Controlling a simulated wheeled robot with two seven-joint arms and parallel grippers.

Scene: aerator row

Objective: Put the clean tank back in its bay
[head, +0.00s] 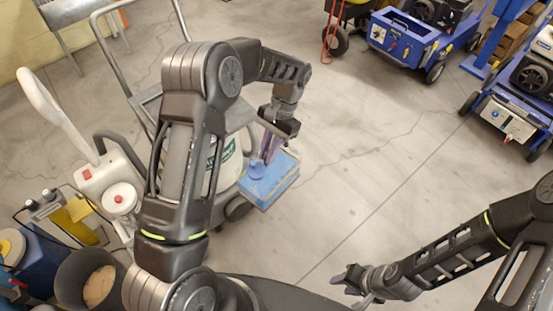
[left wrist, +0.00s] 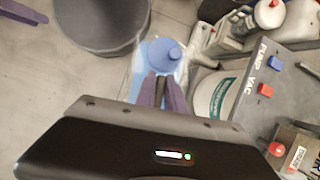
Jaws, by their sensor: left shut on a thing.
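A blue, box-shaped tank (head: 272,182) with a round blue cap (head: 257,170) is beside a wheeled machine with a pale body (head: 228,165). My left gripper (head: 268,150) points down and is shut at the cap. In the left wrist view its fingers (left wrist: 160,88) meet at the blue cap (left wrist: 165,52), and the tank (left wrist: 143,75) lies below. Whether the tank touches the floor I cannot tell. No bay can be clearly made out. My right gripper (head: 355,285) is low at the bottom of the head view, with nothing visible in it; its finger gap is unclear.
The machine's dark panel (left wrist: 262,90) reads "PUMP VAC" and has red and blue switches. A dark bucket (head: 90,280) stands at lower left. Blue wheeled machines (head: 415,38) stand at upper right. The concrete floor (head: 385,150) between is clear.

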